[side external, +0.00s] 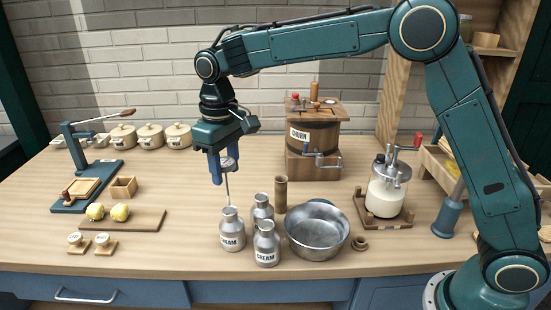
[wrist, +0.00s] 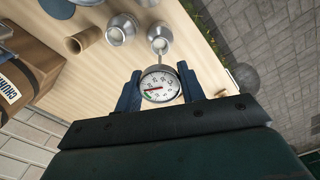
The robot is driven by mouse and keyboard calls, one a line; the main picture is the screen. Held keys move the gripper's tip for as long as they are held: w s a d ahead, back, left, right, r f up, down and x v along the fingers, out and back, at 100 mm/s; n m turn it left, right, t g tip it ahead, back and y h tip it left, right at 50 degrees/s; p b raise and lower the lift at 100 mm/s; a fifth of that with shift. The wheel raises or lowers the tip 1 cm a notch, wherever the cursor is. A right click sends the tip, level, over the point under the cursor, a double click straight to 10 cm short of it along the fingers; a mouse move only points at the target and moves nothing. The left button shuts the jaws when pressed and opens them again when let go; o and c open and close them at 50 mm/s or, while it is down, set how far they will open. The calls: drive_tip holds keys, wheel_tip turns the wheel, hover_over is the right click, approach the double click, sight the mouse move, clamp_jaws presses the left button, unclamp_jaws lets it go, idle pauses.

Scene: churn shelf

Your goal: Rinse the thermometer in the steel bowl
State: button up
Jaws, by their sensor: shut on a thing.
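My gripper (side external: 222,166) is shut on the thermometer (side external: 229,180), holding it upright by its dial head. The thin probe points down toward the mouth of the left cream can (side external: 232,229); I cannot tell if its tip is inside. In the wrist view the round white dial (wrist: 160,85) sits between the two blue fingers of my gripper (wrist: 158,88). The steel bowl (side external: 317,229) stands to the right of the cans, apart from the thermometer. Its inside is grey, and I cannot tell the liquid level.
Two more cans, one in front (side external: 266,243) and one behind (side external: 262,210), stand between the gripper and the bowl. A brown wooden cylinder (side external: 280,194) stands behind the bowl. The churn (side external: 313,140) is at the back, and a glass jar churn (side external: 387,185) stands right of the bowl.

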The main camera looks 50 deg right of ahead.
drive_tip(key=shift+d, duration=0.1)
drive_tip(key=shift+c, duration=0.3)
drive_tip(key=shift+s+d, duration=0.25)
drive_tip(key=shift+d, duration=0.2)
drive_tip(key=s+d, duration=1.3)
drive_tip(key=shift+s, duration=0.2)
drive_tip(key=shift+f, duration=0.2)
wheel_tip(320, 180, down, 11)
drive_tip(key=shift+r, duration=0.15)
idle(0.7)
drive_tip(key=shift+w+a, duration=0.2)
idle(0.7)
